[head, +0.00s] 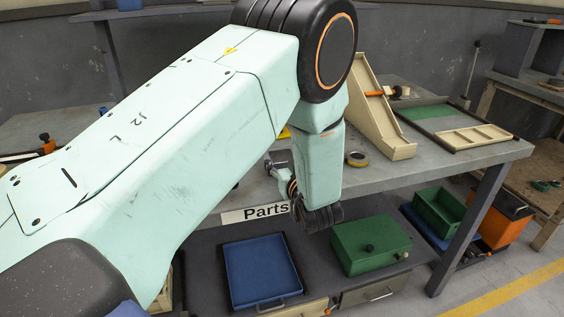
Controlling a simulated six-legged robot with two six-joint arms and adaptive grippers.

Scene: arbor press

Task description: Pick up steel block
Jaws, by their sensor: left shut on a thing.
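My left arm comes in from the left, and its wrist hangs down in front of the workbench's front edge. My left gripper (281,172) shows only in part, just left of the wrist, near that edge. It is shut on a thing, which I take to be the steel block. The wrist and forearm hide most of the jaws, so I cannot make out the block's shape or whether it touches the bench. My right gripper is not in view.
The grey workbench (440,160) holds a tape roll (357,159), a beige sloped tray (380,115) and a green-based board (440,111). On the shelf below are a blue tray (262,270) and a green box (370,246). An orange bin (503,222) stands right.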

